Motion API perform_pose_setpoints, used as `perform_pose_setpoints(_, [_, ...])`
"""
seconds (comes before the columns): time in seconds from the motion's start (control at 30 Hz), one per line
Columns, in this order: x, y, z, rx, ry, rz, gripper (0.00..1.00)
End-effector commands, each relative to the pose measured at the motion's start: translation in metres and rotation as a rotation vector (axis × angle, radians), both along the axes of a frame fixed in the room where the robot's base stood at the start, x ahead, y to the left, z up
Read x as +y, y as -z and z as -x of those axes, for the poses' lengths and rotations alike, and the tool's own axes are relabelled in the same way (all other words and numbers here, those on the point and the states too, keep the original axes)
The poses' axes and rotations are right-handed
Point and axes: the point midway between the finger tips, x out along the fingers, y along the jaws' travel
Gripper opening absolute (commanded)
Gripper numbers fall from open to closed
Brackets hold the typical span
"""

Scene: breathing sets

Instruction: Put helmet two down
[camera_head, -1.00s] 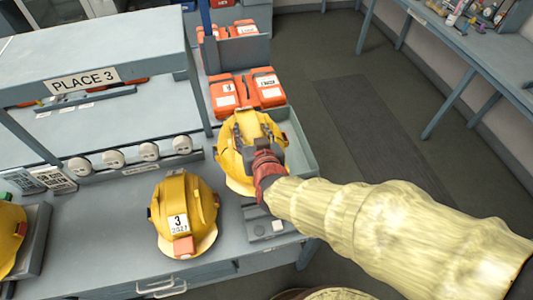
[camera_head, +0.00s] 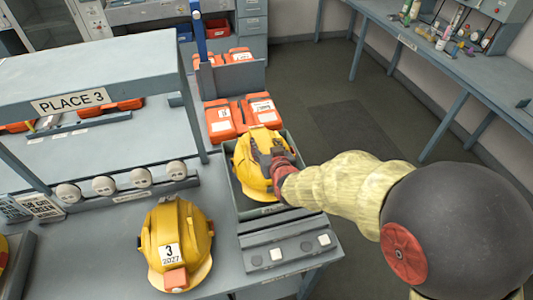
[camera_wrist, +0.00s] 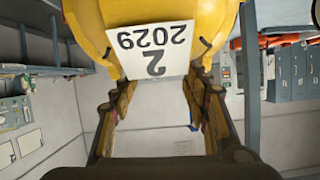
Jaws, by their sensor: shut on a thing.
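Helmet two (camera_head: 256,176) is yellow, and its label reads 2 2029, upside down in the wrist view (camera_wrist: 152,42). My gripper (camera_head: 274,158) is shut on the helmet's right side. The gripper's two fingers also show in the wrist view (camera_wrist: 160,100), one on each side of the label. The helmet sits within the outline of a grey tray (camera_head: 283,207) at the right end of the bench. I cannot tell if it touches the tray floor, since helmet and gripper hide it.
Another yellow helmet (camera_head: 187,232), marked 3 2027, stands on the bench to the left. Orange packs (camera_head: 240,114) lie behind the tray. A panel with square buttons (camera_head: 290,248) is in front. The PLACE 3 shelf (camera_head: 85,88) rises at left.

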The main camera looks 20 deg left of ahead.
Motion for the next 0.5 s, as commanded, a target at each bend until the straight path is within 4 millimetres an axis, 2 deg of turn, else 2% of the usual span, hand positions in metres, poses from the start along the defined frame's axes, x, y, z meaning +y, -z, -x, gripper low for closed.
perform_pose_setpoints(0.17, [-0.001, 0.006, -0.007, -0.004, 0.001, -0.002, 0.0])
perform_pose_setpoints(0.4, [-0.001, 0.038, -0.011, 0.0, 0.0, -0.001, 0.0])
perform_pose_setpoints(0.5, [-0.001, 0.041, -0.011, -0.003, 0.0, -0.003, 0.0])
